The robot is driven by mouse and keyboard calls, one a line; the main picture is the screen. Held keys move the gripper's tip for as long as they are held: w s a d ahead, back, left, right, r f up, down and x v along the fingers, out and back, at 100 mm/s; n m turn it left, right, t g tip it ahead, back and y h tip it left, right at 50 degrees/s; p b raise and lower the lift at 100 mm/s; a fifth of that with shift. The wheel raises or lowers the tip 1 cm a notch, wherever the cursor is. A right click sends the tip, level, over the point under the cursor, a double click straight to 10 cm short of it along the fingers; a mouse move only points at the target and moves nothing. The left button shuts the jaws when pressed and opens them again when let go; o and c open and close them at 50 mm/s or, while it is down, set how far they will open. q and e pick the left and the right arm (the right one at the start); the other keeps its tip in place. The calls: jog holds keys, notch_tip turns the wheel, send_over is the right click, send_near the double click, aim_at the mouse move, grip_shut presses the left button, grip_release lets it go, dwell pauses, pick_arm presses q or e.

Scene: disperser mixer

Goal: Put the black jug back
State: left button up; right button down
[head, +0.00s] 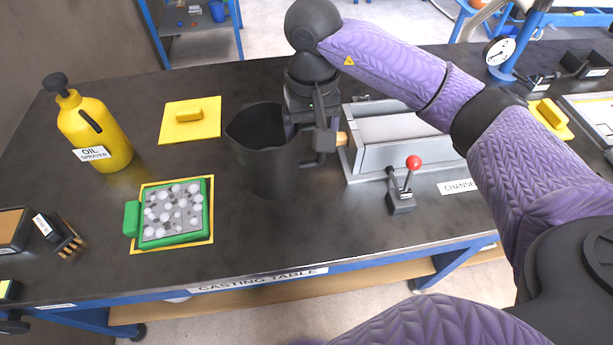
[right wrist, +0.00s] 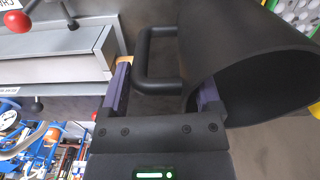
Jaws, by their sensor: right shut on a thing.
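The black jug (head: 268,165) is upright over the middle of the casting table, its open mouth up and its handle to the right. I cannot tell whether its base touches the table. My right gripper (head: 312,138) is at the jug's handle side and is shut on the jug. In the right wrist view the jug (right wrist: 245,50) fills the upper right. There one finger is beside the handle (right wrist: 146,52) and the other is at the jug's rim, partly inside the mouth. My left gripper is not in view.
A grey channel box (head: 395,140) and a red-knobbed lever (head: 402,190) stand right of the jug. A green tray of pale balls (head: 133,218), a yellow plate (head: 175,133) and a yellow oil sprayer (head: 100,140) are to the left. Bare table (head: 300,235) lies in front.

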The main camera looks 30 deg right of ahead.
aim_at(313, 162)
jog(key=f+b, duration=0.1)
jog(key=f, duration=0.4)
jog(key=f+b, duration=0.1)
jog(key=f, duration=0.4)
jog(key=shift+d, duration=0.2)
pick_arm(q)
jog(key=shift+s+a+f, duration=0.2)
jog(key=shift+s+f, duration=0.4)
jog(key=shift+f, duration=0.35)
pick_arm(e)
jog(key=shift+f, duration=0.1)
grip_release()
notch_tip(313, 162, up, 11)
jog(key=shift+r+p, duration=0.2)
jog(key=shift+p, duration=0.9)
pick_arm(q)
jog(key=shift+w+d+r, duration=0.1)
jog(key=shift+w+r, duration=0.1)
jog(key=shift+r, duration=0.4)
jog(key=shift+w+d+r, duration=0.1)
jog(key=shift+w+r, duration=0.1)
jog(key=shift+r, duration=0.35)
pick_arm(e)
jog(key=shift+r, duration=0.45)
